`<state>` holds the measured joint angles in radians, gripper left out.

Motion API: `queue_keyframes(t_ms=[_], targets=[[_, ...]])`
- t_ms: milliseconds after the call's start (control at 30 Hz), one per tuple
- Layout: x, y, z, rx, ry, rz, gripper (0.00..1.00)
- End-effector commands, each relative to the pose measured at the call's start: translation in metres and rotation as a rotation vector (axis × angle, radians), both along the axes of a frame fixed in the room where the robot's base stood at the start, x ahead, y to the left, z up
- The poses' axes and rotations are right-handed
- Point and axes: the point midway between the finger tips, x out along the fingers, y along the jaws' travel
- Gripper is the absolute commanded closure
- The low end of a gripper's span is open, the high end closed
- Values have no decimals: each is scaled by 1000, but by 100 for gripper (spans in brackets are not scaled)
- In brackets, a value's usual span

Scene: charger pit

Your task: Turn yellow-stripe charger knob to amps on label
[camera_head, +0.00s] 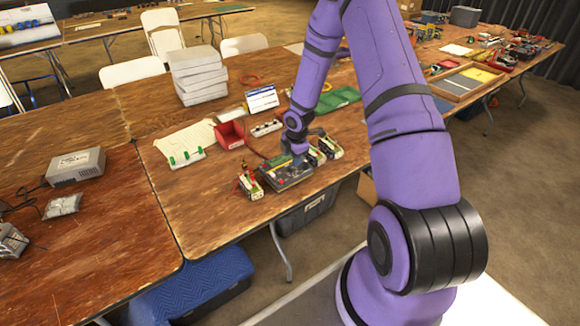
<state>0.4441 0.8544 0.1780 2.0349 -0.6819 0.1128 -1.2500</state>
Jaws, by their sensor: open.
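My gripper (299,160) points down at the end of my purple arm, over a dark charger box (285,179) near the front edge of the middle table. My gripper is open; its fingertips are small and partly lost against the charger. A yellow-green strip (277,161) shows along the charger's back left edge; I cannot tell for sure that it is the yellow stripe. The knob, its setting and any amps label are too small or hidden behind my gripper. I cannot tell whether my fingers touch the knob.
Small battery packs stand left (250,185) and right (329,148) of the charger. Behind are a red bin (230,134), a blue-and-white card (262,99), a power strip (266,128) and a green cloth (338,99). A stack of white boxes (198,76) stands farther back.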

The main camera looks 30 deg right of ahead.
Motion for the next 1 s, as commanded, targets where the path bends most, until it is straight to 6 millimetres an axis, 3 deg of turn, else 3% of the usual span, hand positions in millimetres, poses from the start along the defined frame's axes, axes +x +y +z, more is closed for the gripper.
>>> queue_keyframes(t_ms=[100,300,733,767,967,1000], targets=[[4,1,-21,1,2,1,52],[8,1,-44,1,1,0,52],[10,0,-53,-1,1,-1,52],[10,0,-53,-1,1,-1,54],[10,0,-53,0,0,-1,100],[10,0,-53,0,0,-1,100]])
